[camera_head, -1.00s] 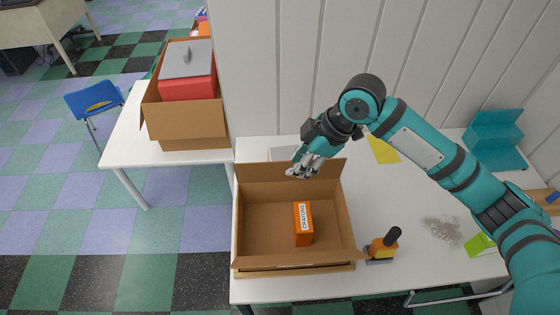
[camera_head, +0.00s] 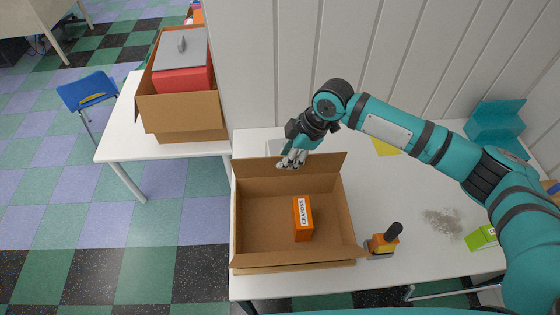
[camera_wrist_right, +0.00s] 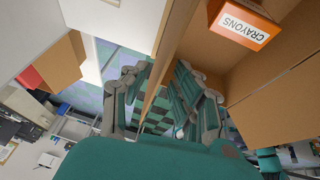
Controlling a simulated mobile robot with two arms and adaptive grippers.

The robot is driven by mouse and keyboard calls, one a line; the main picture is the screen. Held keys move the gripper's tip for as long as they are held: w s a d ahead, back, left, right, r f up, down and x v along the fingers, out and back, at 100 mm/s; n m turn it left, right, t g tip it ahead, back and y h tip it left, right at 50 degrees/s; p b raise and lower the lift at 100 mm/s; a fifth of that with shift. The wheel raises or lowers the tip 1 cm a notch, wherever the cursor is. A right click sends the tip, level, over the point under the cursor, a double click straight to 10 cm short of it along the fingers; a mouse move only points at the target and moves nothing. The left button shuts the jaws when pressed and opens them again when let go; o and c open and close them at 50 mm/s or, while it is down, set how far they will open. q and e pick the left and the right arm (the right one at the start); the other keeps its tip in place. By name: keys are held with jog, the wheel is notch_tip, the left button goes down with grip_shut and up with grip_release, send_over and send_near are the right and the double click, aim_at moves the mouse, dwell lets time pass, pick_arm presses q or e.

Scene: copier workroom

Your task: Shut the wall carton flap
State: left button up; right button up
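An open brown carton (camera_head: 268,228) stands on the white table with an orange crayons box (camera_head: 302,218) inside; the box also shows in the wrist view (camera_wrist_right: 243,25). The carton's wall flap (camera_head: 255,170) stands up at the back, leaning outward toward the wall. My right gripper (camera_head: 291,160) is at the top edge of this flap, near its middle. In the wrist view my right gripper (camera_wrist_right: 160,80) has its fingers apart, with a brown cardboard panel edge-on between them. I cannot tell whether they touch it. My left gripper is not in view.
A second carton (camera_head: 183,115) holding a red box with a grey lid stands on the table at left. A stamp-like orange tool (camera_head: 384,242) stands right of the open carton. A teal stepped rack (camera_head: 495,125) is at far right. The panelled wall (camera_head: 300,60) rises close behind.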

jog(key=x, duration=0.5)
grip_shut()
jog(key=shift+r, duration=0.1)
dwell(0.3)
